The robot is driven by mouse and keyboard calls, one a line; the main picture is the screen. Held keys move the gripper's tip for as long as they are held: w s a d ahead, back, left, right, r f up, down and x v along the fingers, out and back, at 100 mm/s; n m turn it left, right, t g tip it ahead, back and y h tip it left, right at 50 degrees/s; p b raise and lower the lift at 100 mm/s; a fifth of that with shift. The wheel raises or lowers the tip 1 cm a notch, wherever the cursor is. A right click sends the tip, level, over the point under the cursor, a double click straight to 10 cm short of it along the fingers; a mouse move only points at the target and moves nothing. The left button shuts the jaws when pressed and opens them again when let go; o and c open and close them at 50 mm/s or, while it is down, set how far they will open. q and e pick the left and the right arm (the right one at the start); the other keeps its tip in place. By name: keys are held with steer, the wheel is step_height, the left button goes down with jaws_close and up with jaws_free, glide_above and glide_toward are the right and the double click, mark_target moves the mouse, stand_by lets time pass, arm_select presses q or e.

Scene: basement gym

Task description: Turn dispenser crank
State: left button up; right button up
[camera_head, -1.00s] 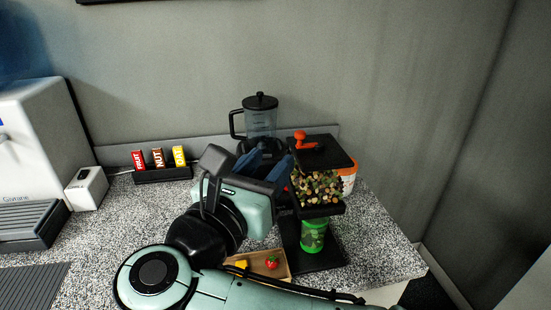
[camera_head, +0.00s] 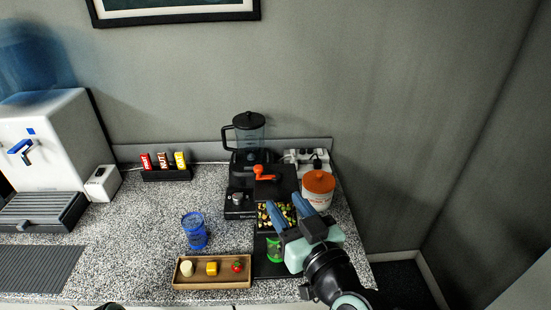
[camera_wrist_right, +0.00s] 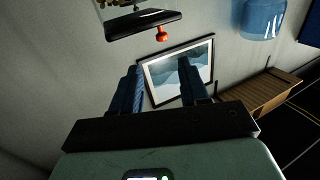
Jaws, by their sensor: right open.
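The dispenser stands at the right end of the counter, with a black lid (camera_head: 283,179) and an orange crank (camera_head: 264,173) on top. Mixed nuts (camera_head: 264,216) show in its clear bin. A green cup (camera_head: 274,249) stands below the bin, partly hidden. My right gripper (camera_head: 284,203) is in front of the bin, its blue fingers apart and empty, below and to the right of the crank. In the right wrist view the crank's red-orange knob (camera_wrist_right: 162,34) shows above the open fingers (camera_wrist_right: 160,82), apart from them. My left gripper does not show.
A blender (camera_head: 247,142) is behind the dispenser on the left; a white jar with an orange lid (camera_head: 318,184) is on its right. A blue glass (camera_head: 194,231) and a wooden tray (camera_head: 214,283) lie to the left.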

mark_target(260, 172)
steer(key=p+x, duration=0.2)
steer(key=x, duration=1.1)
steer(key=shift+w+a, duration=0.15)
steer(key=shift+a, duration=0.1)
jaws_close()
